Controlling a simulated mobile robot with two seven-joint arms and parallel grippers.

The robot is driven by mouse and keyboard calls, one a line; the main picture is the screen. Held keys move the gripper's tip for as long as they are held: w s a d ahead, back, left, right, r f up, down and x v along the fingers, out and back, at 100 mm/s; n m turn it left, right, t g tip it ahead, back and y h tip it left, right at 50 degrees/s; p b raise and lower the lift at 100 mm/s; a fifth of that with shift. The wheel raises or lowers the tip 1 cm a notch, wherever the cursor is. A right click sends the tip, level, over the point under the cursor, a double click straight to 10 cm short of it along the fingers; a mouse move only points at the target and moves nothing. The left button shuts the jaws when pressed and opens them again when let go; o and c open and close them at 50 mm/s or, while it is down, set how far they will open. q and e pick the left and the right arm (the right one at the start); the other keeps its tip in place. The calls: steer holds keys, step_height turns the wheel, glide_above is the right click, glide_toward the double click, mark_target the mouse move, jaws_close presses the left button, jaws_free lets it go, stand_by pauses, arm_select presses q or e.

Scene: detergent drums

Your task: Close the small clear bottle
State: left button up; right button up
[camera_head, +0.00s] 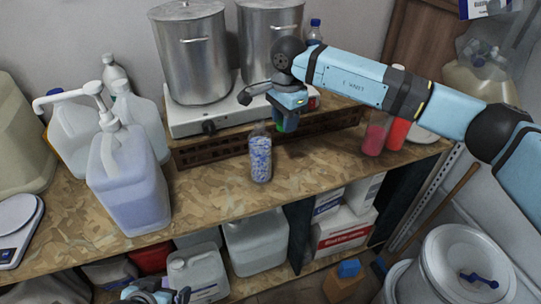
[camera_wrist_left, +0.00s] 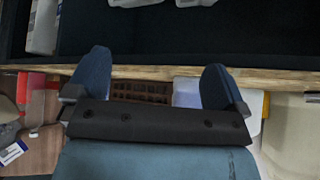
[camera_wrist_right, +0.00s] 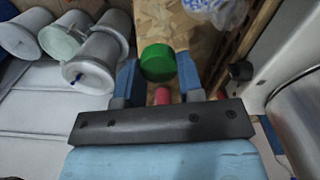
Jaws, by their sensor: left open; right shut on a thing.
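The small clear bottle (camera_head: 260,155), filled with blue and white bits, stands upright near the workbench's front edge. Its top looks uncapped. Part of the bottle (camera_wrist_right: 207,5) shows at the top of the right wrist view. My right gripper (camera_head: 288,119) is shut on a green cap (camera_wrist_right: 157,62), held between its fingertips. The green cap also shows in the head view (camera_head: 281,125), to the right of the bottle's neck and apart from it. My left gripper (camera_head: 160,296) is low at the bottom of the head view. It is open and empty in the left wrist view (camera_wrist_left: 155,78).
Two steel pots (camera_head: 190,55) stand on a white hotplate (camera_head: 205,119) behind the bottle. A pump jug (camera_head: 128,180) stands to the left. Red containers (camera_head: 375,135) stand to the right. The bench (camera_head: 205,205) is clear around the bottle. Jugs and boxes fill the shelf below.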

arm_select(q)
steer(key=w+r, duration=0.2)
steer(key=w, duration=0.2)
steer(key=m+t+h, duration=0.2)
steer(key=t+h, duration=0.4)
steer(key=t, duration=0.3)
glide_toward(255, 153)
steer(key=shift+w+d+p, duration=0.3)
steer(key=shift+d+p, duration=0.05)
steer(key=shift+p, duration=0.1)
arm_select(e)
steer(key=w+a+r+m, duration=0.3)
steer(key=a+r, duration=0.2)
steer(key=r, duration=0.1)
steer(key=shift+w+a+r+m, duration=0.2)
steer(key=shift+a+r+m, duration=0.2)
arm_select(q)
steer(key=x, duration=1.2)
steer(key=shift+a, duration=0.1)
steer(key=shift+r, duration=0.1)
steer(key=c, duration=1.4)
arm_select(e)
steer(key=shift+f, duration=2.55)
